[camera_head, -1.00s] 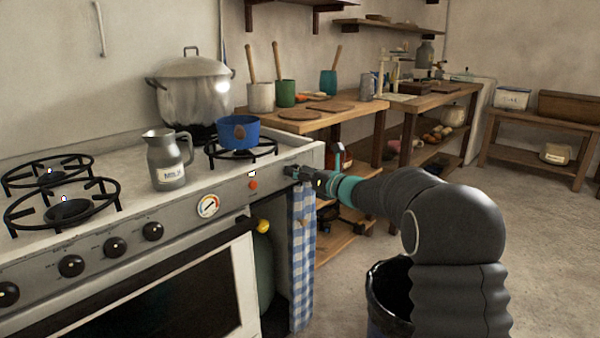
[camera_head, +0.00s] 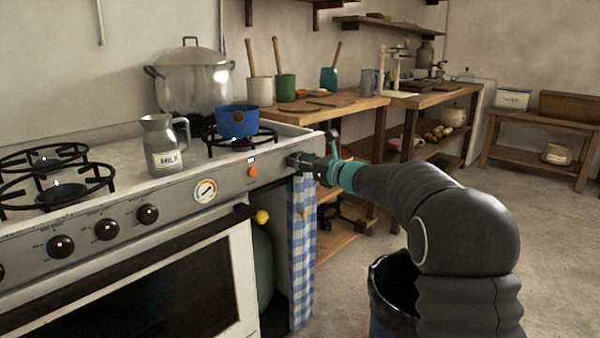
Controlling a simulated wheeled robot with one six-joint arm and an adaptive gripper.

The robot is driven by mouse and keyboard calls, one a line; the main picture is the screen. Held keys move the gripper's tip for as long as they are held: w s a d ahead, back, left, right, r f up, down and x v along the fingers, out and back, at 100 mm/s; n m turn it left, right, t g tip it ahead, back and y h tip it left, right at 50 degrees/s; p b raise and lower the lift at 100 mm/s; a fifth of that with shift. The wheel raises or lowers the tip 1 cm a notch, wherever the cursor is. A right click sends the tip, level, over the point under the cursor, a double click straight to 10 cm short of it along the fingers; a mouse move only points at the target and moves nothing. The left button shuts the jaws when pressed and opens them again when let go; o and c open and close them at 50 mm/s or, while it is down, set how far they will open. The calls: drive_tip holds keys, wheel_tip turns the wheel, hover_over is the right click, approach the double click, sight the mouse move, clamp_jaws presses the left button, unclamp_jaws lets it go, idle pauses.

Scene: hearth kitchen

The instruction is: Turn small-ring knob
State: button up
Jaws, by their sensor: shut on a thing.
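The stove's front panel (camera_head: 228,183) carries several black knobs on the left, a round dial, and a small display with an orange-red button (camera_head: 252,172). My gripper (camera_head: 297,160) is at the panel's right end, right of that button, shut on the small-ring knob. The knob itself is mostly hidden behind the jaws. The small ring (camera_head: 264,140) is a black grate at the right of the stovetop, with a blue pot (camera_head: 237,121) on it.
A milk jug (camera_head: 163,148) and a large lidded pot (camera_head: 195,85) stand on the stovetop. A dark bin (camera_head: 388,290) stands beside my arm. Open floor lies to the right.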

drive_tip(key=shift+s+a+f+n+b, duration=0.1)
drive_tip(key=shift+n+b, duration=3.5)
drive_tip(key=shift+n, duration=1.4)
drive_tip(key=o, duration=1.1)
drive_tip(key=shift+o, duration=0.2)
drive_tip(key=v, duration=1.2)
